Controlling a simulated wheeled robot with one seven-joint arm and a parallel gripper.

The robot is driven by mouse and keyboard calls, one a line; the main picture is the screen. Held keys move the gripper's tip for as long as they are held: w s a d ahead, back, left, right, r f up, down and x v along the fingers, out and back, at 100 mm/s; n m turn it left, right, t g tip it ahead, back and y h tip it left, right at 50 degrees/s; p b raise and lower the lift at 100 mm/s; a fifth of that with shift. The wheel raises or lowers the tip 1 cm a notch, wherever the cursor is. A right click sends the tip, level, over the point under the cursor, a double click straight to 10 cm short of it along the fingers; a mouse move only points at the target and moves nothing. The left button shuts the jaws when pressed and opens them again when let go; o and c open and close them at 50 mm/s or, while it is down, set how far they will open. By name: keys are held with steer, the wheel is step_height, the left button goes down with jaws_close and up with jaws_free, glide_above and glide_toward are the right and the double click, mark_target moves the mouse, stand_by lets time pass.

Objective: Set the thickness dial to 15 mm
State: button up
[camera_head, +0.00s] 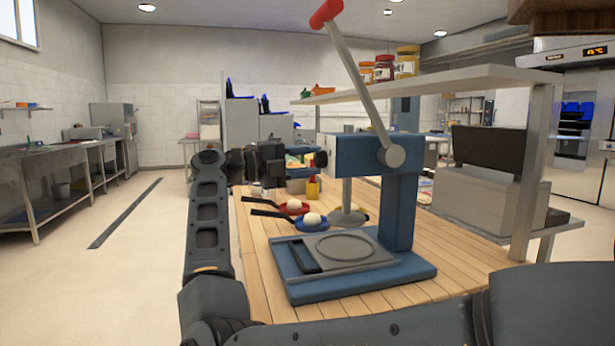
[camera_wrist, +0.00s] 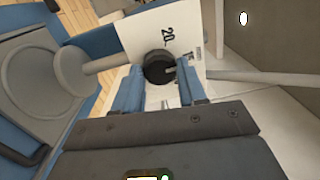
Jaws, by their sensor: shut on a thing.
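The press (camera_head: 370,155) has a blue frame, a raised grey lever with a red grip (camera_head: 326,12), and a round plate on its blue base (camera_head: 395,281). The thickness dial (camera_wrist: 159,68) is a black round knob on a white scale plate (camera_wrist: 140,38) in the wrist view. "20" is readable above the knob; other markings are partly hidden or too small to read. A pale mark shows on the knob's right part. My gripper (camera_wrist: 159,84) is shut on the dial, a blue finger on each side. In the head view my gripper (camera_head: 300,160) reaches the press head's left side.
Two small pans with pale round pieces (camera_head: 312,219) lie on the wooden table (camera_head: 262,285) behind the press base. A shelf with jars (camera_head: 407,62) stands at the back right.

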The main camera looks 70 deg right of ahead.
steer(key=shift+f+m+b, duration=0.15)
steer(key=shift+m+b, duration=0.25)
steer(key=shift+m, duration=0.1)
steer(key=o, duration=1.1)
steer(key=shift+c, duration=0.2)
steer(key=shift+w, duration=0.1)
steer(key=v, duration=0.7)
steer(key=shift+w+a+b, duration=0.2)
steer(key=shift+a+b, duration=0.1)
